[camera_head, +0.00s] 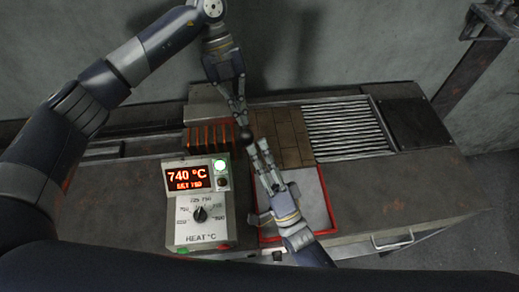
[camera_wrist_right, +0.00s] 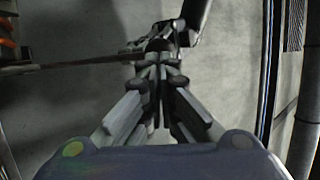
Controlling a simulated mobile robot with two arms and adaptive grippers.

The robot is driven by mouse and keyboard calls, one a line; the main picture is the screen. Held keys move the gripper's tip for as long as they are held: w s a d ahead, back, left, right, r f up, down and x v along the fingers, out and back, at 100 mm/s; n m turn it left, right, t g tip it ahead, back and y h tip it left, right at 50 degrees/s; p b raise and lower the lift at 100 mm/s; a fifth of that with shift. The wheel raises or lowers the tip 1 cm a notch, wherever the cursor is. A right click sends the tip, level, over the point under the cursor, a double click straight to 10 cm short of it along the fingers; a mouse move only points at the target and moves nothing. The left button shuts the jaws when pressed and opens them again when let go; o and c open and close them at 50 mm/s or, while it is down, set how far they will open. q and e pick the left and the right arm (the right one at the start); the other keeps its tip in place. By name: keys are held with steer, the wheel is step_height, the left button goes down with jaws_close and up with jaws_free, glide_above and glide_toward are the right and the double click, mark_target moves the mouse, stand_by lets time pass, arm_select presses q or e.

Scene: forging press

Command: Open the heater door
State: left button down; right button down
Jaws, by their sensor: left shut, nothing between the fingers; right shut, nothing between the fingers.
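The heater's orange-brown glowing ribbed face (camera_head: 208,138) shows left of centre in the head view, under a grey top. I cannot tell clearly which part is the door or how far it stands open. A small dark round knob (camera_head: 245,134) shows between my fingertips; it also shows in the right wrist view (camera_wrist_right: 158,44), with a thin bar running left from near it. My left gripper (camera_head: 241,112) is shut and empty, pointing down just above the knob. My right gripper (camera_head: 258,150) is shut and empty, its tips just below the knob. Contact with the knob is unclear.
A control box (camera_head: 200,205) reading 740 °C, with a dial and green light, stands at the front left. A brick-patterned surface (camera_head: 285,135), a metal grate (camera_head: 347,128) and a red-edged plate (camera_head: 312,200) lie to the right. The right end of the bench is clear.

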mark_target(245, 130)
steer(key=shift+w+r, duration=0.1)
steer(key=shift+r, duration=0.05)
arm_select(q)
steer(key=shift+s+d+f, duration=0.1)
steer(key=shift+s, duration=0.1)
arm_select(e)
steer(key=shift+w+a+r, duration=0.1)
steer(key=shift+w+r, duration=0.1)
steer(key=shift+r, duration=0.35)
steer(key=shift+w+r, duration=0.2)
steer(key=shift+r, duration=0.35)
arm_select(q)
steer(key=c, duration=1.7)
jaws_free()
arm_select(e)
steer(key=shift+w+a, duration=0.1)
steer(key=shift+w, duration=0.05)
arm_select(q)
steer(key=shift+w, duration=0.1)
arm_select(e)
steer(key=shift+f, duration=0.1)
